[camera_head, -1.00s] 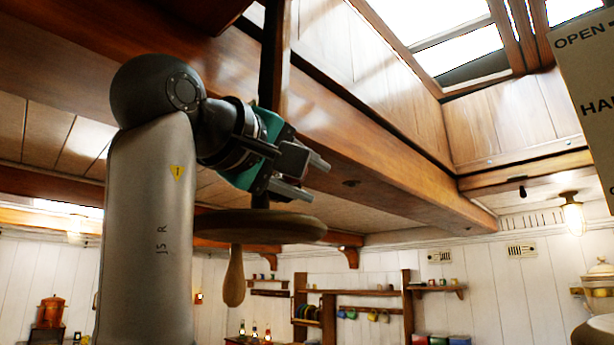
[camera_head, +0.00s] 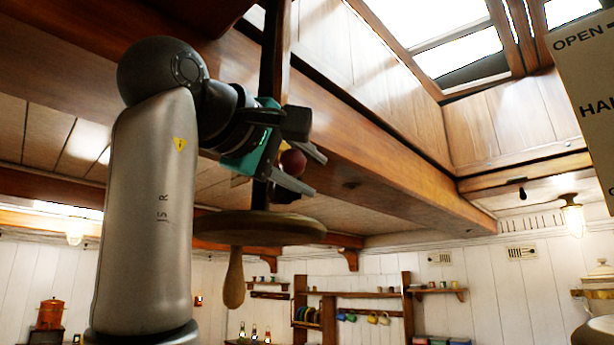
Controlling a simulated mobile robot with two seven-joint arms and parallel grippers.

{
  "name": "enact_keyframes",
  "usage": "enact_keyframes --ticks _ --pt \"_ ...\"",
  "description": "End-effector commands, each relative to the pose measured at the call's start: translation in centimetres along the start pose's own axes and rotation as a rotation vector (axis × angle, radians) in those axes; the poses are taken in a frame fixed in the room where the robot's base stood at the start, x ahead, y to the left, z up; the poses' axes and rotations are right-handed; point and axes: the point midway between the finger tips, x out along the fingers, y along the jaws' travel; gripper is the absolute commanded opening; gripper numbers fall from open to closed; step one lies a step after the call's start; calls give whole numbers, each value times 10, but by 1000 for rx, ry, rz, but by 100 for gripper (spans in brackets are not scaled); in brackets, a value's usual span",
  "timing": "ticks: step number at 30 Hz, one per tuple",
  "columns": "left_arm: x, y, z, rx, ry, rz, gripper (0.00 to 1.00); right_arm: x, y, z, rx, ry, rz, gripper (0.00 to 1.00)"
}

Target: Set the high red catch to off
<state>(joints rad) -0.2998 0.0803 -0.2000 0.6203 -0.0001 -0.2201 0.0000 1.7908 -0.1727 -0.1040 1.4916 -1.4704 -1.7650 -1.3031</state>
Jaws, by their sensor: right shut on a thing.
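My right gripper (camera_head: 312,172) is high under the wooden beam beside the skylight, its fingers pointing right. A sign plate (camera_head: 585,80) at the right edge reads "OPEN" and a cut-off "HAL". My left gripper is not in view.
A round wooden disc (camera_head: 225,230) with a hanging wooden handle (camera_head: 234,280) is just below my right gripper. A dark upright post (camera_head: 267,60) passes behind the gripper. The heavy beam (camera_head: 400,180) runs close by on the right. Shelves (camera_head: 350,292) stand far back.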

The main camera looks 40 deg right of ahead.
Motion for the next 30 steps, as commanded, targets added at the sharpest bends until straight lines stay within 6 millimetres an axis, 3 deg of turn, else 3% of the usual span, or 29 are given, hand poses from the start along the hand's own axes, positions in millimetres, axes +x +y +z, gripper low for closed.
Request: enact_keyframes --ticks 15,30 --pt "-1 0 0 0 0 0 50 0 15 -14 -332 -37 -55 0" --pt "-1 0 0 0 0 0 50 1 17 -17 -404 -45 -66 0"
